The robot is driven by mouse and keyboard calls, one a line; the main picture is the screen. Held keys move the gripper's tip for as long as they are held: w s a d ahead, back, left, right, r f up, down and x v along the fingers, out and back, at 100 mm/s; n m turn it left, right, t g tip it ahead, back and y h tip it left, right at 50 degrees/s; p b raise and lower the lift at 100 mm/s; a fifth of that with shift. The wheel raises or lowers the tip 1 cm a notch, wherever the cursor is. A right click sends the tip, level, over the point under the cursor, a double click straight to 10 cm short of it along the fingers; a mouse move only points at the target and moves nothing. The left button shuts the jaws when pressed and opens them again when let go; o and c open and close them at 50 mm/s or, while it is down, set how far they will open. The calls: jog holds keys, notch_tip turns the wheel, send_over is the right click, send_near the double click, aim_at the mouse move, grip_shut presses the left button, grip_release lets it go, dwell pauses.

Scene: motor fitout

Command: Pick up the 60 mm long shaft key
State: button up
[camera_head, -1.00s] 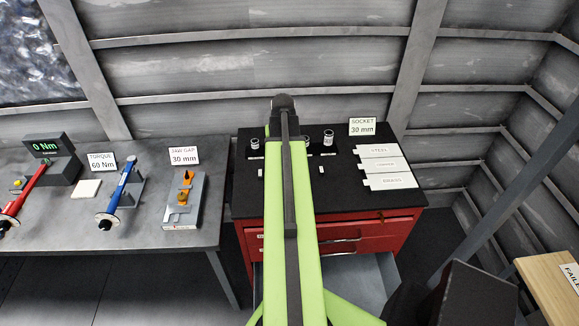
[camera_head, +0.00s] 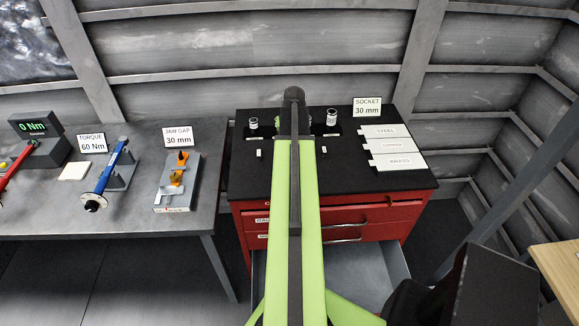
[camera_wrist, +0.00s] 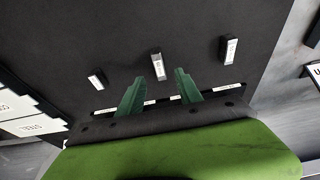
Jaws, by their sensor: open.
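Three small shaft keys with white labels lie apart on the black cabinet top (camera_wrist: 200,20). In the wrist view they are a left key (camera_wrist: 97,80), a middle key (camera_wrist: 157,65) and a right key (camera_wrist: 228,47). The label print is too small to read, so I cannot tell which is 60 mm. The middle one looks longest. My gripper (camera_wrist: 158,92) is open and empty, its green fingers pointing toward the middle key. In the head view two keys show, one left (camera_head: 258,154) and one right (camera_head: 324,150) of my arm, which hides the middle one.
Sockets (camera_head: 331,117) stand at the back of the cabinet near a "SOCKET 30 mm" sign (camera_head: 367,107). Steel, copper and brass plates (camera_head: 393,146) lie at the right. A drawer (camera_head: 375,275) is open below. A workbench (camera_head: 130,215) with tools stands to the left.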

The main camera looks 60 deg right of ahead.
jog(key=b+x, duration=0.5)
jog(key=shift+s+f, duration=0.15)
jog(key=shift+f, duration=0.3)
jog(key=shift+r, duration=0.2)
grip_shut()
